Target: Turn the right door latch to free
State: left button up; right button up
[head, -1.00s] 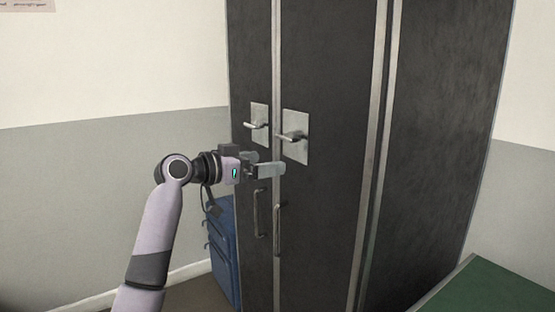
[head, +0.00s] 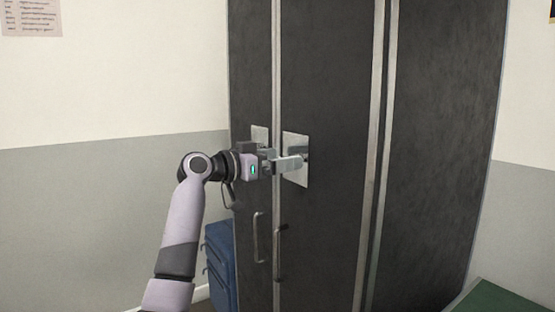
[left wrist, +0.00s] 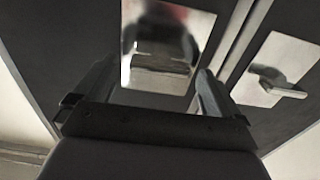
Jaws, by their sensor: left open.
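The right door's latch plate (head: 295,140) is a bright metal square on the dark wardrobe door. Its lever is mostly hidden behind my left gripper (head: 283,159), which is open in front of the plate. In the left wrist view a shiny plate (left wrist: 178,88) lies beyond and between the spread fingers of my left gripper (left wrist: 155,80), with a dark reflection on it. I cannot tell whether the lever is between the fingers. The left door's plate (head: 260,133) is partly covered by my gripper; a second plate with a lever (left wrist: 280,75) shows at right in the left wrist view.
Each wardrobe door has a vertical pull handle below its latch, on the left (head: 259,237) and right (head: 280,252). A blue drawer unit (head: 221,262) stands left of the wardrobe. A green surface (head: 490,298) is at lower right.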

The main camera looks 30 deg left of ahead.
pick_arm(q)
jog(key=shift+c, duration=0.3)
jog(key=c, duration=1)
